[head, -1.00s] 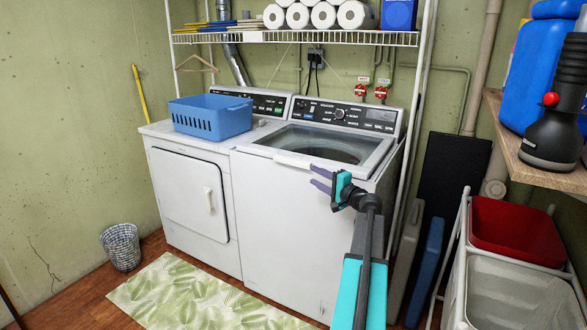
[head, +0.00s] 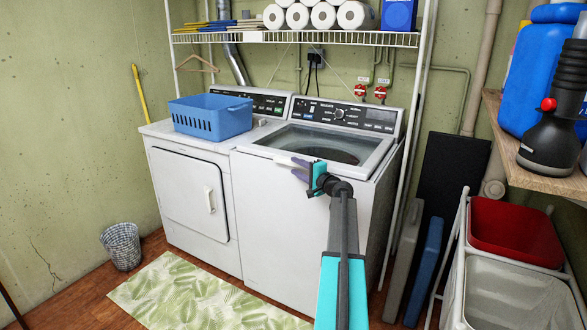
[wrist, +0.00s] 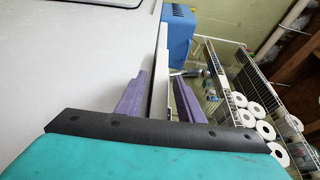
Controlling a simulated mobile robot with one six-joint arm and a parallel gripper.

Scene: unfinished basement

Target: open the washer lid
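The washer (head: 280,215) is the right-hand white machine. Its lid (head: 282,151), with a dark glass window, lies shut on top in the head view. A pale handle strip runs along the lid's front edge. In the wrist view my gripper (wrist: 160,97) has one finger on each side of a narrow pale bar (wrist: 160,70), which looks like the lid's handle. I cannot tell whether the fingers touch it.
The dryer (head: 185,190) stands left of the washer with a blue basket (head: 211,118) on top. A wire shelf (head: 300,38) with paper rolls hangs above. A laundry sorter (head: 515,232) and a wooden shelf (head: 545,176) are at the right. A leaf-patterned rug (head: 195,295) lies in front.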

